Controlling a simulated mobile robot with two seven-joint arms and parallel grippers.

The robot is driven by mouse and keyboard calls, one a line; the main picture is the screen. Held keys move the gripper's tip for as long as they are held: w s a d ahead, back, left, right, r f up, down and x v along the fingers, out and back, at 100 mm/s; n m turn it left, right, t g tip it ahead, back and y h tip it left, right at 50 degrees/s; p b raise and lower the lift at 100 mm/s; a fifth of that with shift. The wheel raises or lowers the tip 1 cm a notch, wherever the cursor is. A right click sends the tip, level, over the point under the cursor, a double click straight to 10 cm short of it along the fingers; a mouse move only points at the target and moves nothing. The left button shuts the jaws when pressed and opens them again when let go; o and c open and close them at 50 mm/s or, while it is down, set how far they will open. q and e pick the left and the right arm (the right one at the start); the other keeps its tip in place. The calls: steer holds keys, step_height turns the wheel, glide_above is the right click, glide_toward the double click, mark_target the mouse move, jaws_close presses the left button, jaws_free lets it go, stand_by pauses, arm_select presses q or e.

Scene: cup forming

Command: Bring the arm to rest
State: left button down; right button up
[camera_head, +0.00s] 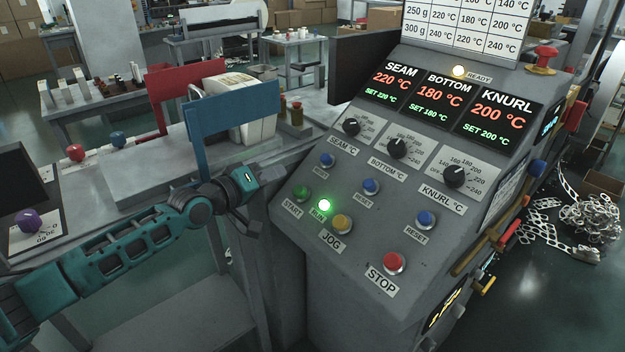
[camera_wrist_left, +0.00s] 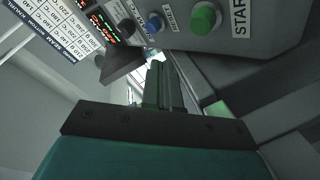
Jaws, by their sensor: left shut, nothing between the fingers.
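My left arm (camera_head: 130,248) is teal and reaches in from the lower left of the head view. Its left gripper (camera_head: 272,174) is by the left edge of the grey control panel (camera_head: 375,262), close to the green START button (camera_head: 302,193). In the left wrist view the gripper (camera_wrist_left: 157,66) has its fingers together with nothing between them. The START button (camera_wrist_left: 204,18) shows there above and to the right of the fingertips, apart from them. My right gripper is in neither view.
The panel has a lit green RUN lamp (camera_head: 324,205), a yellow JOG button (camera_head: 342,223), a red STOP button (camera_head: 394,262) and several knobs. The READY lamp (camera_head: 459,71) glows. A bench with a blue plate (camera_head: 205,137) and a red plate (camera_head: 170,85) stands behind my arm.

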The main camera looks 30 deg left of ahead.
arm_select(q)
steer(key=s+d+f+m+g+y, duration=0.1)
steer(key=s+d+f+m+g, duration=0.1)
steer(key=s+d+f+m, duration=0.3)
steer(key=s+d+f+m+g, duration=0.2)
steer(key=s+d+f+m, duration=0.3)
steer(key=s+d+f, duration=0.8)
steer(key=s+f, duration=0.3)
steer(key=s, duration=0.2)
steer(key=shift+s+f+g+y, duration=0.3)
steer(key=shift+f+g+y, duration=0.1)
